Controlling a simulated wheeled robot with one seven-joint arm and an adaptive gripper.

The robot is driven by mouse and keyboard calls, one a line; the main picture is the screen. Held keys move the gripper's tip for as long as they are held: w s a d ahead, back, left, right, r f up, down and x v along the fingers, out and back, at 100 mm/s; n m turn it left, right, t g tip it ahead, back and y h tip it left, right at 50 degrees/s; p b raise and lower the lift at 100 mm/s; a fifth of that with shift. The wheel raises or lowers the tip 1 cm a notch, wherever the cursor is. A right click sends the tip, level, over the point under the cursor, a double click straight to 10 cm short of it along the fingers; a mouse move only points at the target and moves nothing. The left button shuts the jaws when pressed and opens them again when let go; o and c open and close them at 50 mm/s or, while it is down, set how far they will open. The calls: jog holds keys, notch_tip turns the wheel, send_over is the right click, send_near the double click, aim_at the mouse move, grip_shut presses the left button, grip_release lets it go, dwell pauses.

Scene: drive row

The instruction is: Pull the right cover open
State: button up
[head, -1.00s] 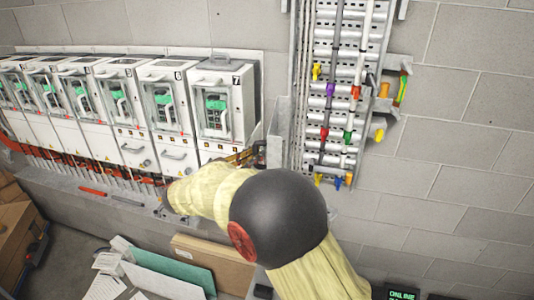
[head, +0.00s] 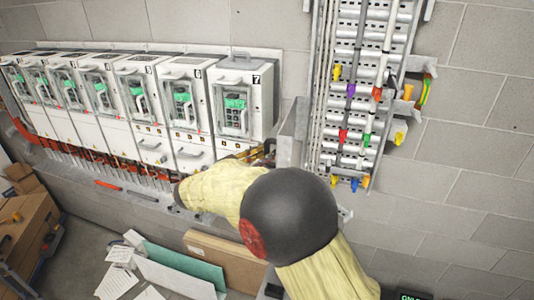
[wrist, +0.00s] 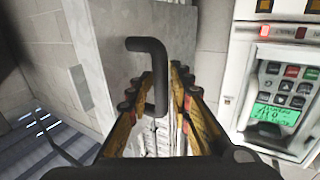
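A dark bent handle (wrist: 146,45) stands out from a light grey cover panel (wrist: 105,60) in the wrist view. My gripper (wrist: 162,76) is open, with one yellow finger on each side of the handle's upright bar. A gap shows between the bar and the fingers. In the head view my gripper (head: 255,155) is partly hidden behind my own wrist, beside a grey panel (head: 286,138) right of drive 7. The handle is hard to make out there.
A row of white drives (head: 185,105) runs along the wall to the left. A metal cable ladder (head: 360,100) with coloured plugs rises close on the right. Boards (head: 185,265), papers and a cardboard box (head: 25,230) lie below.

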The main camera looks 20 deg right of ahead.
jog(key=shift+o, duration=0.8)
jog(key=shift+d, duration=0.1)
jog(key=v, duration=1.2)
jog(key=shift+w, duration=0.1)
